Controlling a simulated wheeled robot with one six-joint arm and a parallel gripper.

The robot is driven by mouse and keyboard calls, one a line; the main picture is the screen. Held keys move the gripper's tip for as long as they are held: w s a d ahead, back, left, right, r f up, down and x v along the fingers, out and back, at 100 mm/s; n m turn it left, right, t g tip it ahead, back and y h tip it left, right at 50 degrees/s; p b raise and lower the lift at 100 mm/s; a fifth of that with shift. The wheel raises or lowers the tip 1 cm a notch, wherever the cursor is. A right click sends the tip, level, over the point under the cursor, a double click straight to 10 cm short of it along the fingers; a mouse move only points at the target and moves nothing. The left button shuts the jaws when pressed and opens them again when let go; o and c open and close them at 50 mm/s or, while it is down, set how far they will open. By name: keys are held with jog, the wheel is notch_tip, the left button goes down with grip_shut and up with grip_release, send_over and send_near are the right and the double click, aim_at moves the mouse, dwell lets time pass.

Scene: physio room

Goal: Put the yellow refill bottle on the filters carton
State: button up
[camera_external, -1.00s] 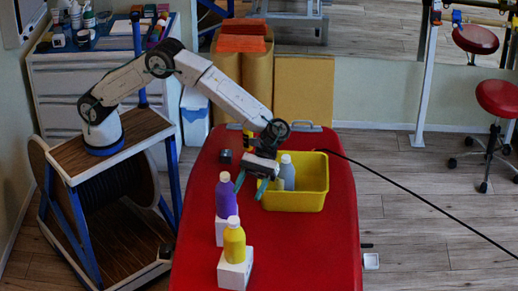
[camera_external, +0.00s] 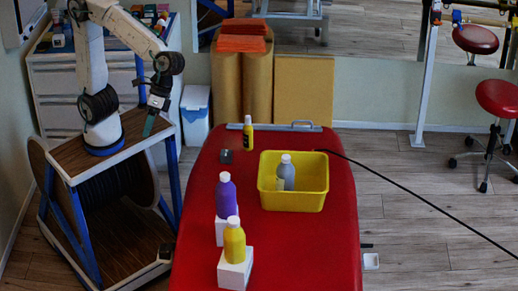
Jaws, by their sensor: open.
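A yellow bottle (camera_external: 234,242) with a white cap stands upright on a white carton (camera_external: 235,270) near the front of the red table. A purple bottle (camera_external: 226,196) stands on another white carton (camera_external: 220,232) just behind it. No lettering on the cartons can be read, so I cannot tell which is the filters carton. My gripper (camera_external: 149,126) is open and empty, pointing down over my base's wooden top, left of the table and apart from all bottles.
A yellow bin (camera_external: 318,197) on the red table (camera_external: 300,250) holds a grey bottle (camera_external: 286,174). A small dark block (camera_external: 226,157) lies near the back left. A black cable (camera_external: 420,196) runs right from the bin. The table's front right is clear.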

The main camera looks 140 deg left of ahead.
jog(key=s+a+f+m+y, duration=0.1)
jog(key=s+f+m+y, duration=0.1)
jog(key=s, duration=0.6)
jog(key=s+f+m+y, duration=0.2)
jog(key=s+m, duration=0.2)
jog(key=s, duration=0.4)
jog(key=s+a+f+m+y, duration=0.1)
jog(key=s+f+m, duration=0.1)
jog(key=s, duration=0.6)
jog(key=shift+a+m+t+y, duration=0.3)
jog(key=shift+m+t+y, duration=0.1)
jog(key=shift+m, duration=0.2)
